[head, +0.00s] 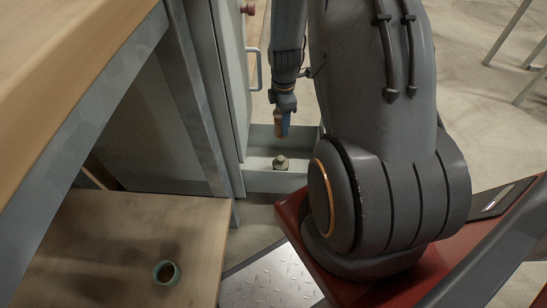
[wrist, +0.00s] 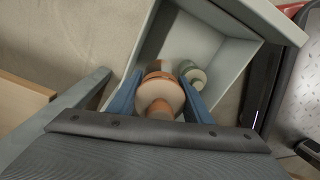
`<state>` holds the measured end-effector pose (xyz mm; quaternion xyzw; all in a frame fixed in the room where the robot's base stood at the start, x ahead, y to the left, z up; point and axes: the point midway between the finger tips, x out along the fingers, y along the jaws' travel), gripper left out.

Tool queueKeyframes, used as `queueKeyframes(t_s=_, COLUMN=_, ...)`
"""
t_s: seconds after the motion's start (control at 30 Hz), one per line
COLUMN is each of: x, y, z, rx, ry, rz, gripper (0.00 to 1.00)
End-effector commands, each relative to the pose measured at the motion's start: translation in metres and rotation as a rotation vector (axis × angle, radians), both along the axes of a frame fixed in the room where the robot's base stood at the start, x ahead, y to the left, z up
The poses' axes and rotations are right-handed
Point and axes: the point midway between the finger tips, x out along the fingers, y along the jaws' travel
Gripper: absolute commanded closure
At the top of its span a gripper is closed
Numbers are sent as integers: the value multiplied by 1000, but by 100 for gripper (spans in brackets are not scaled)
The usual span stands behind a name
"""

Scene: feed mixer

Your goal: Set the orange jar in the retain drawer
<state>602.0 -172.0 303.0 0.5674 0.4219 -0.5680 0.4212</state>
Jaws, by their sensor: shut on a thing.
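My gripper (head: 284,112) points down over the open retain drawer (head: 272,182) and is shut on the orange jar (head: 279,124). In the wrist view the jar (wrist: 160,92) sits between the two blue fingers of my gripper (wrist: 160,98), with a pale round top and an orange-brown body. The fingers hide part of its sides. The drawer's grey wall (wrist: 234,72) frames it in that view. A grey-green jar (head: 280,163) stands inside the drawer, and it shows in the wrist view (wrist: 193,76) just beside the held jar. The gap beneath the held jar is hard to judge.
A grey cabinet door with a handle (head: 254,69) stands left of the drawer. A low wooden surface (head: 110,235) at lower left holds a green cup (head: 166,272). A metal tread plate (head: 268,282) lies in front. Bare drawer floor (wrist: 172,42) shows behind the jars.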

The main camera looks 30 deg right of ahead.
Motion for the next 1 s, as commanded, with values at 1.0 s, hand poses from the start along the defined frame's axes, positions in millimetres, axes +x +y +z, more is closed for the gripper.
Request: queueKeyframes(t_s=1.0, x=0, y=0, z=-153, rx=0, ry=1, rz=-2, gripper=83)
